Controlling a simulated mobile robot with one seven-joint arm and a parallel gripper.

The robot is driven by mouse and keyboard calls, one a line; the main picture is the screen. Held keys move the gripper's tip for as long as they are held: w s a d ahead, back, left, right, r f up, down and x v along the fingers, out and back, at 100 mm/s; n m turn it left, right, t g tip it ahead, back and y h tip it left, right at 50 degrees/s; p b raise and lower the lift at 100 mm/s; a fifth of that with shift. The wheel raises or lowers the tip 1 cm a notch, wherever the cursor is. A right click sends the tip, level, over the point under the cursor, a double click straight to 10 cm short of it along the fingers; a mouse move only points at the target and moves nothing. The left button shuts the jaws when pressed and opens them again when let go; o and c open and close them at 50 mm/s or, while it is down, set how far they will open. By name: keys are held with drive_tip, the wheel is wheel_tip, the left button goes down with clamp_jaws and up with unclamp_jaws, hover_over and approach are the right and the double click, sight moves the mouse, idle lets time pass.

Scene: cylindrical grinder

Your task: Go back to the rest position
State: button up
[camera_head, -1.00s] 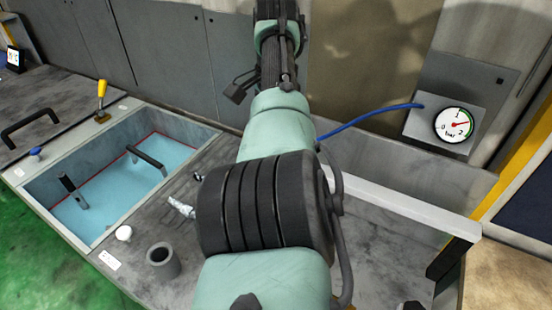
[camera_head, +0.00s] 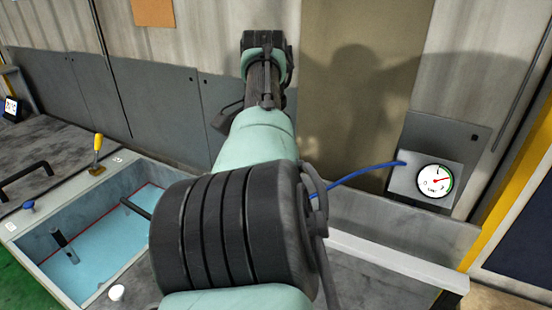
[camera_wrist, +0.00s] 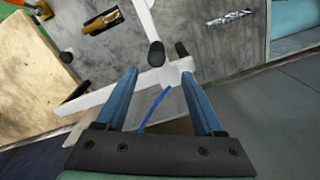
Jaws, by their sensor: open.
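In the wrist view my gripper (camera_wrist: 160,78) shows two blue fingers set apart, with nothing held between them. The fingers point over a white bar (camera_wrist: 95,97) and the grey metal top (camera_wrist: 122,55), apart from the loose parts there. In the head view my arm rises through the middle of the picture, and the gripper itself cannot be made out there.
A coolant tank (camera_head: 110,235) with blue liquid lies at left, a yellow-handled lever (camera_head: 98,150) beside it. A pressure gauge (camera_head: 434,181) with a blue hose (camera_head: 355,174) stands at right. A brass part (camera_wrist: 100,20) and silver fitting (camera_wrist: 228,17) lie on the top.

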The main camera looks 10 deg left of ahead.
drive_tip(key=w+a+r+n+t+y+b, duration=0.25)
drive_tip(key=w+r+n+t, duration=0.25)
drive_tip(key=w+r+t, duration=0.5)
drive_tip(key=s+d+r+n+t+y, duration=0.1)
drive_tip(key=s+d+r+t, duration=0.15)
drive_tip(key=r+t, duration=0.2)
drive_tip(key=s+d+r+n+t, duration=0.1)
drive_tip(key=s+d+r+t, duration=0.1)
drive_tip(key=s+r+t, duration=0.3)
drive_tip(key=s+d+r+t+h, duration=0.1)
drive_tip(key=s+d+r+t, duration=0.1)
drive_tip(key=s, duration=0.6)
drive_tip(key=s+d+r+n+t+h, duration=0.1)
drive_tip(key=s+d+r+t, duration=0.2)
drive_tip(key=s+r, duration=0.4)
drive_tip(key=s+d+r+t+h+b, duration=0.1)
drive_tip(key=s+d+r+t, duration=0.2)
drive_tip(key=s, duration=0.5)
drive_tip(key=shift+s+d+r+n, duration=0.3)
drive_tip(key=shift+d+r, duration=0.45)
drive_tip(key=shift+d, duration=0.05)
drive_tip(key=shift+h, duration=0.25)
